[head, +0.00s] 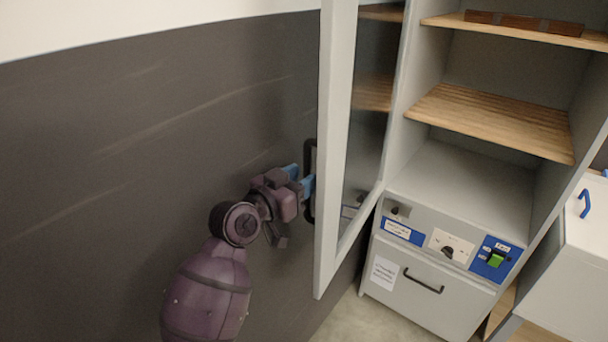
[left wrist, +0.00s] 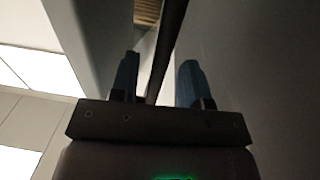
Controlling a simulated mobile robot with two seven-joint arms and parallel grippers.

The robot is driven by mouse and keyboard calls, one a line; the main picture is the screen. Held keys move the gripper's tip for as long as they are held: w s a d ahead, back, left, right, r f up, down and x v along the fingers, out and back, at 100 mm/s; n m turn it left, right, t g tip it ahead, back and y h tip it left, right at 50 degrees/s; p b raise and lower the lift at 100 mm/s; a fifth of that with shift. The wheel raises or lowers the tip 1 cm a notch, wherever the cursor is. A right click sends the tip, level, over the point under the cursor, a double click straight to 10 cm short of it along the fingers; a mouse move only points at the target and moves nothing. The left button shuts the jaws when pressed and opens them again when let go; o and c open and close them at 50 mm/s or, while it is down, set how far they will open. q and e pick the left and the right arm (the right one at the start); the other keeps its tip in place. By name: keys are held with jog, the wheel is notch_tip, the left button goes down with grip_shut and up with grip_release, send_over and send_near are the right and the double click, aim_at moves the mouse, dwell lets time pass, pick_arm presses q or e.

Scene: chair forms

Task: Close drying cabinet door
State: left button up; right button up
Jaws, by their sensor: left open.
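The drying cabinet (head: 460,182) stands at the right with its grey-framed glass door (head: 330,235) swung open toward me. A dark vertical handle (head: 309,215) is on the door's outer, left side. My left gripper (head: 304,183) is at this handle, its blue fingers open. In the left wrist view, the dark handle bar (left wrist: 168,45) runs between the two spread fingers of the gripper (left wrist: 158,80). Whether either finger touches the bar is unclear. My right gripper is not in view.
A dark wall (head: 120,180) lies left of the door. Inside the cabinet are wooden slatted shelves (head: 500,118), with a brown strip (head: 525,22) on the top one. Below is a control panel (head: 445,244). A white unit with a blue handle (head: 585,203) stands at the right.

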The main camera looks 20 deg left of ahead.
pick_arm(q)
jog(key=shift+w+d, duration=0.25)
jog(key=shift+w, duration=0.3)
grip_shut()
